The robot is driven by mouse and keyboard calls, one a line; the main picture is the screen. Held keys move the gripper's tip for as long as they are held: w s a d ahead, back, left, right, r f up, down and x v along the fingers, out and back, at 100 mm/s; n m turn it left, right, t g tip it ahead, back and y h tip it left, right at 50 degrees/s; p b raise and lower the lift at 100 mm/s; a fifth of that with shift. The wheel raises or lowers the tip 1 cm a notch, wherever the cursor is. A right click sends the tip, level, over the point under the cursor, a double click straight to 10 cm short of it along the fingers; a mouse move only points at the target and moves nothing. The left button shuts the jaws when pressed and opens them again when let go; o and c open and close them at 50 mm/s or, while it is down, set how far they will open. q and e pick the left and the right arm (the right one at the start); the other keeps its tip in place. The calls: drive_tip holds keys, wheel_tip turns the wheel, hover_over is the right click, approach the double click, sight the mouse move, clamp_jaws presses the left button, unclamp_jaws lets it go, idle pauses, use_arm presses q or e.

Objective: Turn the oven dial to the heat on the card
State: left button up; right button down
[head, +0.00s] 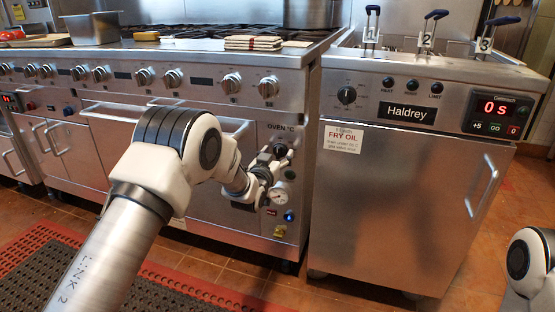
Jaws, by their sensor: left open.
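The oven dial (280,150) is a dark knob under the "OVEN °C" label on the narrow panel at the range's right end. My left gripper (283,170) is open in front of that panel, its upper finger close to the dial. The fingers and wrist partly cover the dial, so its setting cannot be read, and I cannot tell whether they touch it. A white card (342,138) on the fryer door is headed "FRY OIL"; its smaller lines are too small to read surely. No other card is clearly readable. My right gripper is out of view.
A round gauge (281,198) and a blue-lit button (289,216) sit below the dial. A row of burner knobs (172,78) runs along the range front. The fryer (400,210) stands close on the right, its display (495,107) showing 0s. A mat (60,255) lies on the floor.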

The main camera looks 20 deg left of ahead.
use_arm(q)
drive_tip(key=shift+w, duration=0.35)
drive_tip(key=c, duration=1.1)
